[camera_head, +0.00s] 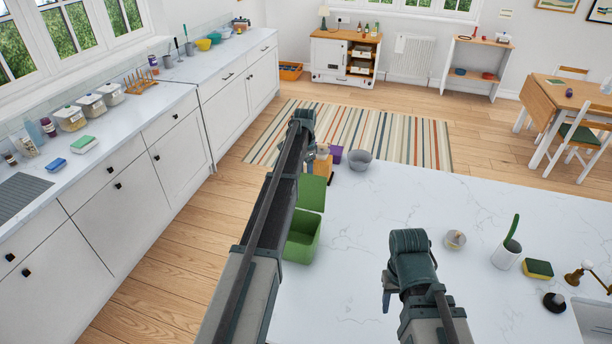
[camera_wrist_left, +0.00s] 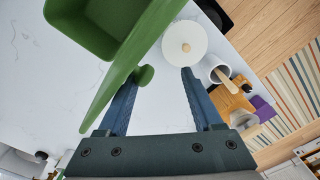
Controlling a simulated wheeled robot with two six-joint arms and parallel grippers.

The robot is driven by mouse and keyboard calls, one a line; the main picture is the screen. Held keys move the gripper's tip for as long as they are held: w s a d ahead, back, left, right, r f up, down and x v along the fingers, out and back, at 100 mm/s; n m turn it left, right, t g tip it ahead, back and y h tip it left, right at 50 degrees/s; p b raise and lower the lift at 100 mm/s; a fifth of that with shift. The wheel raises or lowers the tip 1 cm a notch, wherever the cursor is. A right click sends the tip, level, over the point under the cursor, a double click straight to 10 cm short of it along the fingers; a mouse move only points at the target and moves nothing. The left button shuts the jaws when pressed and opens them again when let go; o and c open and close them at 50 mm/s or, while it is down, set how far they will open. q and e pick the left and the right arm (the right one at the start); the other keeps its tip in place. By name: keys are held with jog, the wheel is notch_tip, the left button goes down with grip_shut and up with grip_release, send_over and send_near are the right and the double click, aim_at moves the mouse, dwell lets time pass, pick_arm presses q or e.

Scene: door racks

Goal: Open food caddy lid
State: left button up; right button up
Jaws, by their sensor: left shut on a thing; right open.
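The green food caddy (camera_head: 301,238) stands on the white worktop, partly behind my left arm. Its green lid (camera_head: 311,193) is tilted up at the far side, and the inside of the caddy shows. In the left wrist view the caddy (camera_wrist_left: 95,28) is at upper left, with the lid (camera_wrist_left: 128,62) seen almost edge-on.
Near the caddy stand an orange-brown block (camera_wrist_left: 235,105), a white cup (camera_wrist_left: 217,72), a round white item (camera_wrist_left: 184,43), a purple pot (camera_head: 336,154) and a grey pot (camera_head: 359,160). A cup with a green-handled brush (camera_head: 506,255) and a sponge (camera_head: 538,268) are at right. The worktop's middle is clear.

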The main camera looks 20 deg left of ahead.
pick_arm(q)
jog(key=shift+o, duration=0.4)
jog(key=shift+w+a+f, duration=0.15)
jog(key=shift+w+f, duration=0.05)
jog(key=shift+w, duration=0.1)
jog(key=shift+s, duration=0.1)
jog(key=shift+d+r, duration=0.15)
jog(key=shift+d, duration=0.05)
jog(key=s+d+r+p, duration=0.2)
jog(key=s+d, duration=0.1)
jog(key=s, duration=0.4)
jog(key=s+d+r+p, duration=0.2)
jog(key=s+p, duration=0.1)
jog(key=s, duration=0.5)
jog(key=shift+d+r, duration=0.4)
